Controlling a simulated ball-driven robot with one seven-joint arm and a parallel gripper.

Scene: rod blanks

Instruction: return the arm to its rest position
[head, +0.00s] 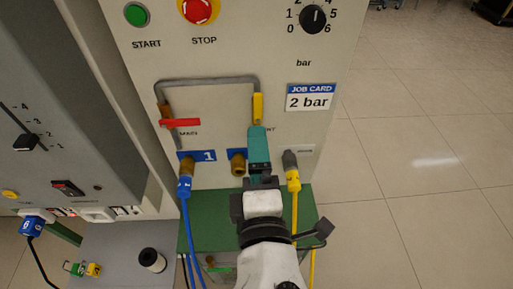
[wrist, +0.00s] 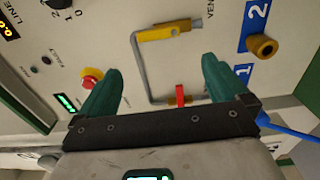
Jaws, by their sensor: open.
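My gripper (head: 258,148) is in front of the pale machine panel (head: 222,120) in the head view, its teal fingers lined up so that they overlap. In the wrist view my gripper (wrist: 160,66) shows two teal fingers spread wide apart, with nothing between them. The panel's pipe loop lies beyond the fingers. Whether the fingertips touch the panel cannot be told. My gripper hides part of the panel around the lower yellow handle and the middle brass port.
The panel carries a red valve handle (head: 180,122), a yellow handle (head: 258,107), a brass port (head: 237,162), and blue (head: 186,187) and yellow (head: 293,180) hose connectors. A black-and-white cylinder (head: 152,260) stands on the grey surface at lower left. Open floor lies right.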

